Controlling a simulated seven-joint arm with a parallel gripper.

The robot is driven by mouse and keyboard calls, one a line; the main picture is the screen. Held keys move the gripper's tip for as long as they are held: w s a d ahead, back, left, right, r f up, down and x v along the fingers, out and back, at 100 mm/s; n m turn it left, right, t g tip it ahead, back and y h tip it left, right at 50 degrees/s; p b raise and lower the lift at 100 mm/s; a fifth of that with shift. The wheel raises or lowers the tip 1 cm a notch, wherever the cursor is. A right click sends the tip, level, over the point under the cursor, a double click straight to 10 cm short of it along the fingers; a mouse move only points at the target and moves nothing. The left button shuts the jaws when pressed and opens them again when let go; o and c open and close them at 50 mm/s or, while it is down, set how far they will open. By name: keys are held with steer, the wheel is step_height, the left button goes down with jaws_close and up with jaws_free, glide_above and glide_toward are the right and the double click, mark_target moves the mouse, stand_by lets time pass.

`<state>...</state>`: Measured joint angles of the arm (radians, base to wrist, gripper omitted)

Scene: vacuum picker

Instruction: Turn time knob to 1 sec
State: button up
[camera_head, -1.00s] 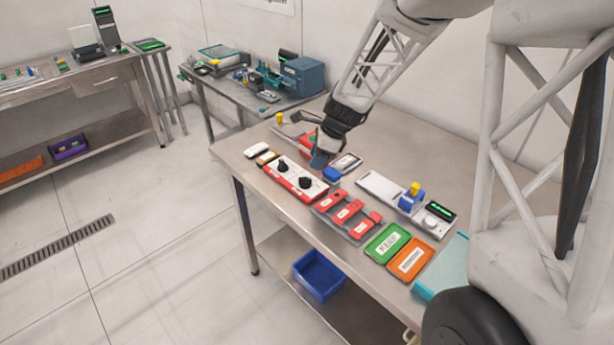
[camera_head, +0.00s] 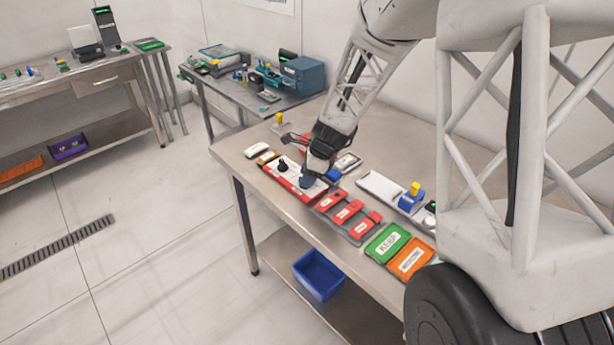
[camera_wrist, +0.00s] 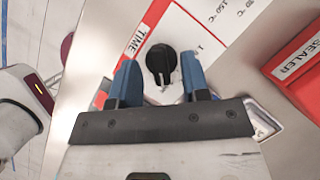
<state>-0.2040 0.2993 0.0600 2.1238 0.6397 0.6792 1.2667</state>
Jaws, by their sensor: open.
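The time knob (camera_wrist: 161,60) is a black round knob with a pointer ridge, beside a white "TIME" label (camera_wrist: 136,42) on a white panel with a red edge. In the wrist view it shows between the two blue fingertips of my gripper (camera_wrist: 158,82), which are apart on either side of it. I cannot tell whether they touch it. In the head view my gripper (camera_head: 308,180) is over the near right end of the red-and-white panel (camera_head: 285,180) and hides this knob. The other black knob (camera_head: 283,165) shows to the left.
A red "SEALER" block (camera_wrist: 300,68) lies right of the panel in the wrist view. Red trays (camera_head: 345,210), a green tray (camera_head: 383,243) and an orange tray (camera_head: 411,259) line the table. A white-and-black piece (camera_head: 256,151) lies left of the panel.

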steer(key=shift+a+f, duration=0.1)
steer(key=shift+f, duration=0.1)
steer(key=shift+c, duration=0.3)
jaws_close()
steer(key=shift+n, duration=0.3)
steer(key=n+g, duration=0.1)
steer(key=n, duration=0.3)
steer(key=shift+w+g, duration=0.1)
steer(key=shift+g, duration=0.3)
steer(key=n, duration=0.2)
steer(key=n+g+h, duration=0.1)
steer(key=n, duration=0.1)
steer(key=shift+a+n+g, duration=0.1)
steer(key=shift+n+g, duration=0.2)
steer(key=shift+n, duration=0.1)
steer(key=n+h, duration=0.1)
steer(key=n, duration=0.1)
steer(key=n+g, duration=0.1)
steer(key=n, duration=0.1)
steer(key=shift+w+a+h, duration=0.1)
steer(key=shift+h, duration=0.3)
steer(key=shift+n+h, duration=0.8)
steer(key=shift+n, duration=1.5)
